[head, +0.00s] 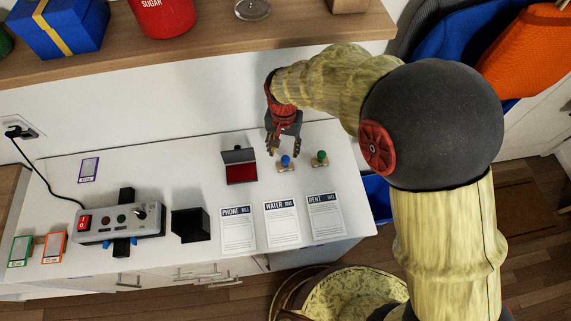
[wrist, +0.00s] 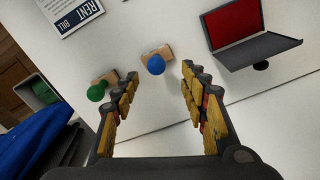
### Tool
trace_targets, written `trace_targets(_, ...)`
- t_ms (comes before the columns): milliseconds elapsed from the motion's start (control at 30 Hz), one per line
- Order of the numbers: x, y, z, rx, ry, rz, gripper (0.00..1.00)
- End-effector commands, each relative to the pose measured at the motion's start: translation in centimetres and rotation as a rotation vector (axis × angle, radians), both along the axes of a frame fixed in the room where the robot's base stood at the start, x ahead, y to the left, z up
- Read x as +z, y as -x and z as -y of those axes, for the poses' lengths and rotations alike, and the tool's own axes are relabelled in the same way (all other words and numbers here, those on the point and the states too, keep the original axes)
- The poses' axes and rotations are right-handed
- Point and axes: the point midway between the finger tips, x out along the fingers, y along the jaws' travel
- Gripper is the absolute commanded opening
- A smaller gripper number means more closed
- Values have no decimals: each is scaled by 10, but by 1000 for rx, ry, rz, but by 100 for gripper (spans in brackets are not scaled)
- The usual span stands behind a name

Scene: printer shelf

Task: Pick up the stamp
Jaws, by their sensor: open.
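Two stamps stand on the white tabletop. One has a blue knob on a wooden base (head: 286,161); it also shows in the wrist view (wrist: 156,64), ahead of the gap between my fingers. The other has a green knob (head: 320,158) and stands to its right in the head view; in the wrist view this green stamp (wrist: 97,92) is left of my fingers. My gripper (head: 283,148) is open and empty, above and just behind the blue stamp. In the wrist view its fingers (wrist: 160,96) are spread apart, with nothing between them.
An open ink pad (head: 241,173) with a red surface lies left of the stamps. Phone, water and rent bills (head: 282,224) lie in front. A black box (head: 190,225) and a grey control box (head: 120,222) stand further left. A wooden shelf (head: 200,40) runs along the back.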

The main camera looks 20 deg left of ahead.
Motion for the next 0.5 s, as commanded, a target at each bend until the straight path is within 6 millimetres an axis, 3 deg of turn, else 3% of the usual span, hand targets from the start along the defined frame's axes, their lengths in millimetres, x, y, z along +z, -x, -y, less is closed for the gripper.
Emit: trace_targets(500, -57, 3, 6, 1, 1, -1, 44)
